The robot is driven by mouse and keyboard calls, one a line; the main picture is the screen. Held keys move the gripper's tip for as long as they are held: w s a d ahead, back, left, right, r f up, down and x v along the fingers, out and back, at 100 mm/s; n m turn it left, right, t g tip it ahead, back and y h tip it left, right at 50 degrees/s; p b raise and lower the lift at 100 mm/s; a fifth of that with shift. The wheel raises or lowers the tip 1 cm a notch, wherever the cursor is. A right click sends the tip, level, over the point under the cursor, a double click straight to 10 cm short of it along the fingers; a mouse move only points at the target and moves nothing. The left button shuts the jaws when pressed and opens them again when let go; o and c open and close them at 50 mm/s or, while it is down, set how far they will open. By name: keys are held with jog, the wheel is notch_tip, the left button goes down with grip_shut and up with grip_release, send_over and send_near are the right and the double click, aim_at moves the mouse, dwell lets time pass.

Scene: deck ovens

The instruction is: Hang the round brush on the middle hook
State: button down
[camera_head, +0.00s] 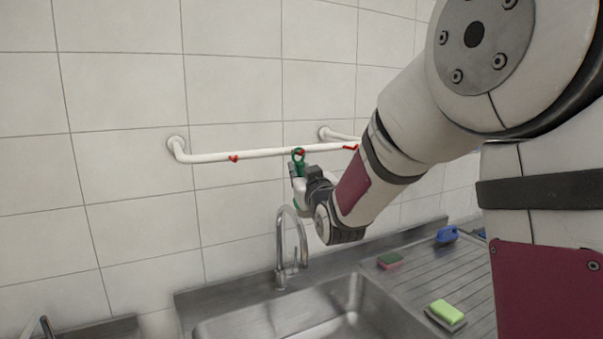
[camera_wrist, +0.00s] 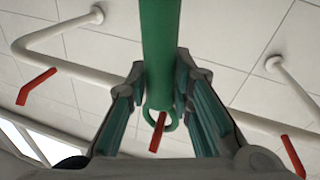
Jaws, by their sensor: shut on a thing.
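The round brush (camera_head: 298,168) is green. Its handle (camera_wrist: 161,50) runs between my gripper's fingers and ends in a hanging loop. My gripper (camera_head: 302,180) is shut on the handle, in front of the white rail. The middle hook (camera_wrist: 157,132) is red and lines up with the loop (camera_wrist: 175,124) in the wrist view. In the head view the loop (camera_head: 298,150) overlaps the rail at the middle hook. I cannot tell whether the hook passes through the loop or only lines up with it. The brush head is not clearly visible.
The white rail (camera_head: 215,156) is fixed to the tiled wall. Its left hook (camera_head: 234,158) and right hook (camera_head: 350,147) are bare. Below are a tap (camera_head: 281,245), a sink (camera_head: 290,318), a green sponge (camera_head: 446,312), a dark green-and-red sponge (camera_head: 390,260) and a blue brush (camera_head: 446,234).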

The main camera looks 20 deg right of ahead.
jog(key=c, duration=1.3)
grip_release()
jog(key=shift+c, duration=0.2)
jog(key=s+f+g, duration=0.3)
jog(key=s+g, duration=0.1)
jog(key=s, duration=0.9)
jog(key=s+f+m+g+b, duration=0.1)
jog(key=s+f+g, duration=0.3)
jog(key=s, duration=0.9)
jog(key=s+f+m+g, duration=0.1)
jog(key=s+f+g, duration=0.2)
jog(key=s, duration=1)
jog(key=shift+s+a+f+g, duration=0.15)
jog(key=shift+a+f+g, duration=0.15)
jog(key=shift+g, duration=0.9)
